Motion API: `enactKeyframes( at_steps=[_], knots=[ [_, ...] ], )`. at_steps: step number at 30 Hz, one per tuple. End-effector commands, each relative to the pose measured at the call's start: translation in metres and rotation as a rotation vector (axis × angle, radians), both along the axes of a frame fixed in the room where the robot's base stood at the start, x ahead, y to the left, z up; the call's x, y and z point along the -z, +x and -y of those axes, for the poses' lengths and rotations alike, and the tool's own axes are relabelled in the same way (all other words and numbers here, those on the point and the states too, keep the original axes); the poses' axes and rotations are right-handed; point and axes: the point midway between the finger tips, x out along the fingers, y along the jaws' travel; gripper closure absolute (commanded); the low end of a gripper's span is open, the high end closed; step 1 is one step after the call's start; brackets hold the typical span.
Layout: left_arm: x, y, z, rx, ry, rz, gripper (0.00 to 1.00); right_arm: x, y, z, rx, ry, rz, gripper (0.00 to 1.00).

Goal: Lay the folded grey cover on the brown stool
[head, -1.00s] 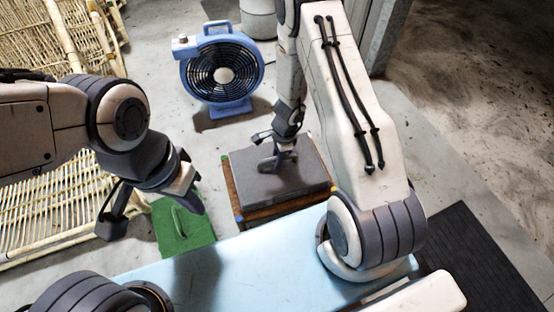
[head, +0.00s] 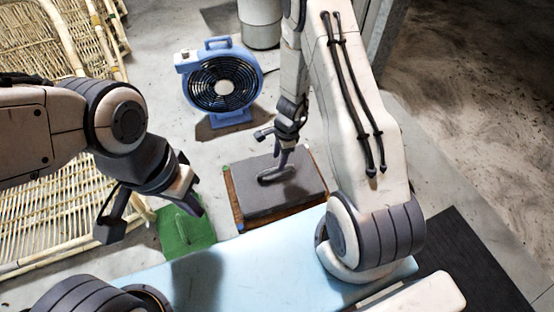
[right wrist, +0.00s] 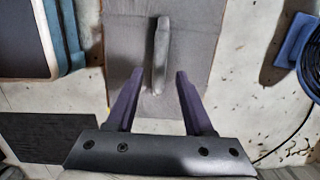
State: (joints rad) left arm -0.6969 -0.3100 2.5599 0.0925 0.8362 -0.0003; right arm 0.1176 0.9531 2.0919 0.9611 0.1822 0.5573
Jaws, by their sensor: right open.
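The folded grey cover (head: 305,193) lies flat on the brown stool (head: 232,207), whose edges show around it. A raised grey grip-like strip stands up from the cover. My left gripper (head: 152,212) is open and empty, left of the stool, over the floor.
A blue fan (head: 222,85) stands behind the stool. A green block with a handle (head: 180,232) is on the floor at the left. Rattan frames (head: 45,215) fill the left side. A pale blue surface (head: 240,260) lies in front. A grey cylinder (head: 260,22) stands behind.

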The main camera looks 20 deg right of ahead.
Motion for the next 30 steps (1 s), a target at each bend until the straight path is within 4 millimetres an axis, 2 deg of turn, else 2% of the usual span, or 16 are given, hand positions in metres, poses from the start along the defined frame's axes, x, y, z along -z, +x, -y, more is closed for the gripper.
enactKeyframes(
  at_steps=[1, 3, 11, 14, 17, 20, 21, 24, 27, 30],
  knots=[
    [-0.014, 0.0, 0.0, 0.0, 0.0, 0.0, 1.0, -0.016, 0.0, 0.002, 0.001, 0.0, 0.001, 0.48],
    [-0.021, 0.0, 0.0, 0.0, 0.0, 0.0, 1.0, -0.026, 0.0, 0.003, 0.001, 0.0, 0.0, 0.48],
    [-0.032, 0.0, 0.0, 0.0, 0.0, 0.0, 1.0, -0.047, 0.001, 0.003, -0.018, 0.004, 0.005, 0.48],
    [-0.032, 0.0, 0.0, 0.0, 0.0, 0.0, 1.0, -0.069, 0.004, -0.016, -0.133, 0.017, 0.033, 0.48],
    [-0.031, 0.0, 0.0, 0.0, 0.0, 0.0, 1.0, -0.112, 0.003, -0.054, -0.372, 0.043, 0.084, 0.48],
    [-0.031, 0.0, 0.0, 0.0, 0.0, 0.0, 1.0, -0.164, -0.016, -0.1, -0.695, 0.068, 0.138, 0.48],
    [-0.031, 0.0, 0.0, 0.0, 0.0, 0.0, 1.0, -0.184, -0.029, -0.117, -0.831, 0.075, 0.158, 0.48],
    [-0.031, 0.0, 0.0, 0.0, 0.0, 0.0, 1.0, -0.229, -0.067, -0.147, -1.166, 0.08, 0.198, 0.48],
    [-0.031, 0.0, 0.0, 0.0, 0.0, 0.0, 1.0, -0.266, -0.111, -0.163, -1.492, 0.069, 0.232, 0.48],
    [-0.031, 0.0, 0.0, 0.0, 0.0, 0.0, 1.0, -0.293, -0.153, -0.165, -1.783, 0.043, 0.252, 0.48]
  ],
)
